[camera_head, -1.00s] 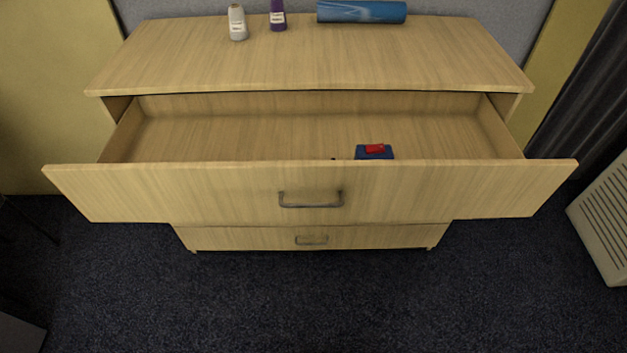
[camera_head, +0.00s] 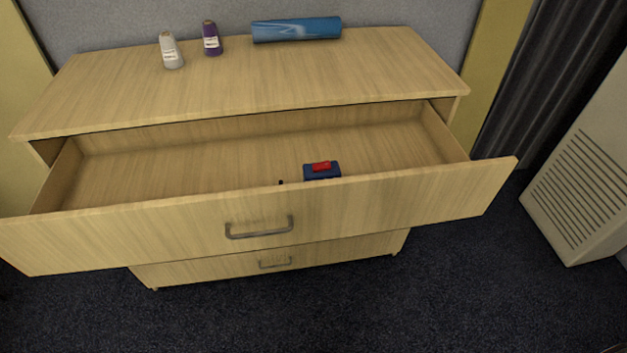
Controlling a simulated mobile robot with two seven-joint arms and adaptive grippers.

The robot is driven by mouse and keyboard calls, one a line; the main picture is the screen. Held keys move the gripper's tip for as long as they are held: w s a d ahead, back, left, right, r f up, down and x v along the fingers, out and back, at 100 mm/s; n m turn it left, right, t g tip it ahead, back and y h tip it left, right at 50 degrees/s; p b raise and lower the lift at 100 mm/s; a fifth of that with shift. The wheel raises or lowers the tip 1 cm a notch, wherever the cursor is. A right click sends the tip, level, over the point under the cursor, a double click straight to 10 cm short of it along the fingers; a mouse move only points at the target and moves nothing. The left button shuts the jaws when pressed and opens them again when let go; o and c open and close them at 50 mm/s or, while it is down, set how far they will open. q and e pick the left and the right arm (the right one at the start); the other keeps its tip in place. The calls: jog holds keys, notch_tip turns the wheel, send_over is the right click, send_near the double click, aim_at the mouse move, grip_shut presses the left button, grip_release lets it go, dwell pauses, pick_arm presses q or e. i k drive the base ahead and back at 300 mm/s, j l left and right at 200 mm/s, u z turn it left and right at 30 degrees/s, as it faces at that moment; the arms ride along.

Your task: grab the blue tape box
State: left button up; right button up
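A small blue box with a red part on top (camera_head: 322,173) lies in the open upper drawer (camera_head: 215,163), close behind the drawer front. It looks like the blue tape box; its lower part is hidden by the drawer front. A tiny dark thing (camera_head: 281,183) shows just left of it, mostly hidden. On the dresser top lies a long blue roll or package (camera_head: 296,30). Neither of my grippers is in view.
A white spool (camera_head: 171,51) and a purple spool (camera_head: 211,39) stand on the dresser top (camera_head: 250,75). The open drawer front (camera_head: 370,210) juts out over dark carpet. A pale vented unit (camera_head: 585,180) stands at the right. The rest of the drawer looks empty.

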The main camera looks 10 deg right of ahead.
aim_at(308, 174)
jog(key=i+l, duration=0.1)
jog(key=l, duration=0.15)
jog(key=i+l, duration=0.15)
jog(key=l, duration=0.15)
jog(key=k+j+z, duration=0.25)
jog(key=j+z, duration=0.15)
jog(key=j, duration=0.2)
jog(key=k+j+z, duration=0.35)
jog(key=j, duration=0.15)
jog(key=k+j+z, duration=0.4)
